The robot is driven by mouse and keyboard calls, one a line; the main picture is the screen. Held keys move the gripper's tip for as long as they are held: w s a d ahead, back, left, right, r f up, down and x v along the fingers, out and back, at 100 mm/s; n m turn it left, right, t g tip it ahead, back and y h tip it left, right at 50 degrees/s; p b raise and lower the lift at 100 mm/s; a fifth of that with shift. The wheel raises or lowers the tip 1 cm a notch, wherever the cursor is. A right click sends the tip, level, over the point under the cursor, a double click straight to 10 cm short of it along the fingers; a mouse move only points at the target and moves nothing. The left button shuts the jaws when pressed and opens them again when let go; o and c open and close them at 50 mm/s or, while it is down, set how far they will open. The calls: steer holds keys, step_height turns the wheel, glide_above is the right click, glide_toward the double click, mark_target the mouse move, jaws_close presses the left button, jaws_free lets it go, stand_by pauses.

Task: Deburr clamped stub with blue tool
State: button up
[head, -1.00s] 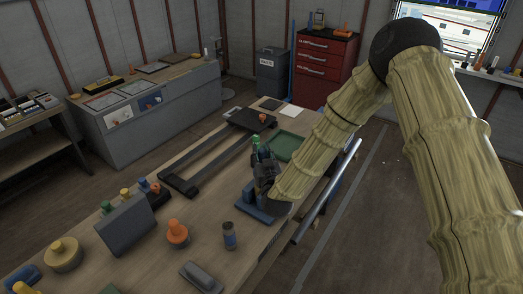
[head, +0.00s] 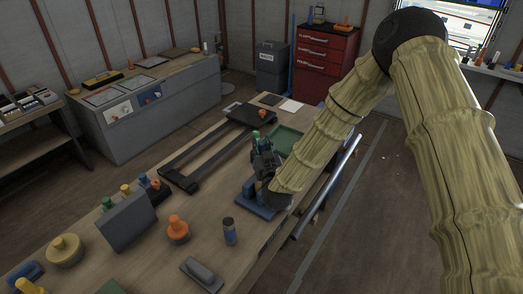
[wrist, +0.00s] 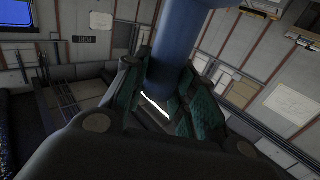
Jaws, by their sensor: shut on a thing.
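My gripper (head: 264,163) is at the right side of the bench, over a blue clamp-like base (head: 256,203). In the wrist view its green-padded fingers (wrist: 160,108) are shut on a blue cylindrical tool (wrist: 176,45), which runs up out of the top of the picture. A small green part (head: 255,137) shows just above the gripper in the head view; I cannot tell what it belongs to. The clamped stub cannot be made out; my gripper and wrist cover much of the area at the base. Contact between tool and stub cannot be told.
On the bench (head: 190,250) stand a grey rack (head: 126,222) with coloured handles, an orange cone-shaped piece (head: 177,230), a dark bottle (head: 229,232) and a grey block (head: 202,274). A black frame (head: 205,160) and green tray (head: 286,140) lie farther back. A pipe (head: 328,188) runs along the right edge.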

steer(key=r, duration=0.3)
steer(key=shift+s+d+r+p, duration=0.2)
steer(key=shift+d+p, duration=0.1)
steer(key=shift+p, duration=0.1)
steer(key=shift+w+r+p, duration=0.2)
steer(key=shift+r+p, duration=0.25)
steer(key=shift+r, duration=0.55)
steer(key=shift+s+r, duration=0.15)
steer(key=shift+r, duration=0.55)
steer(key=shift+f+b, duration=0.25)
steer(key=shift+b, duration=0.55)
steer(key=b, duration=0.4)
steer(key=shift+w+f, duration=0.1)
steer(key=shift+w, duration=0.1)
